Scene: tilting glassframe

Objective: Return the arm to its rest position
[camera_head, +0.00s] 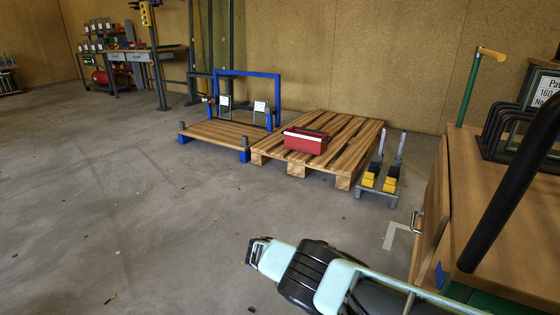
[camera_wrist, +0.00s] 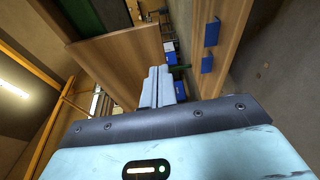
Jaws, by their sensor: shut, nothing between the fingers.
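My gripper (camera_wrist: 160,72) shows in the wrist view as two pale grey fingers pressed together, with nothing between them. It is in front of a brown wooden panel (camera_wrist: 122,60), and I cannot tell how far apart they are. In the head view, my teal and black arm reaches in from the lower right over the grey floor, near the wooden cabinet. Its far end is dark and small, so the finger state does not show there.
The wooden cabinet (camera_head: 505,210) has an open door (camera_head: 431,215) at the right. Behind are a pallet (camera_head: 340,135) with a red toolbox (camera_head: 305,141), a blue frame (camera_head: 247,74) and a yellow-and-grey stand (camera_head: 380,183). The floor (camera_head: 130,210) at left is mostly clear.

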